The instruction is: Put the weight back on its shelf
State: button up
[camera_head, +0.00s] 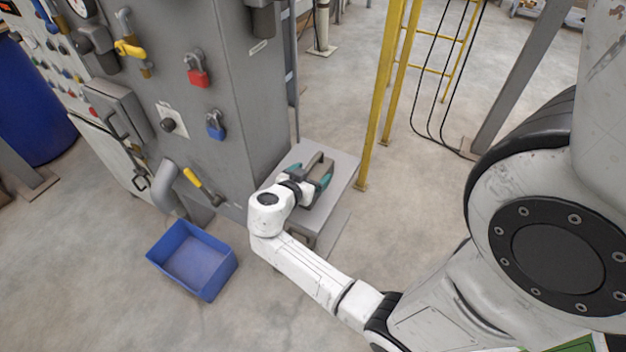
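My gripper (311,178) is at the end of my white arm, over the grey shelf (343,163) beside the tall grey machine. Its teal-tipped fingers are apart, one on each side of a dark grey object with a raised handle, which looks like the weight (319,165). The weight is on or just above the shelf; I cannot tell which. The wrist and fingers hide part of the weight and the near part of the shelf. I cannot see whether the fingers press on the weight.
The grey machine (250,110) with valves and padlocks rises left of the shelf. A blue bin (192,262) stands on the floor at lower left. A yellow frame (380,100) stands just right of the shelf. The concrete floor right of the yellow frame is partly clear.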

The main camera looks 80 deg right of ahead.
grip_shut()
jog(key=shift+r, duration=0.2)
dwell(0.6)
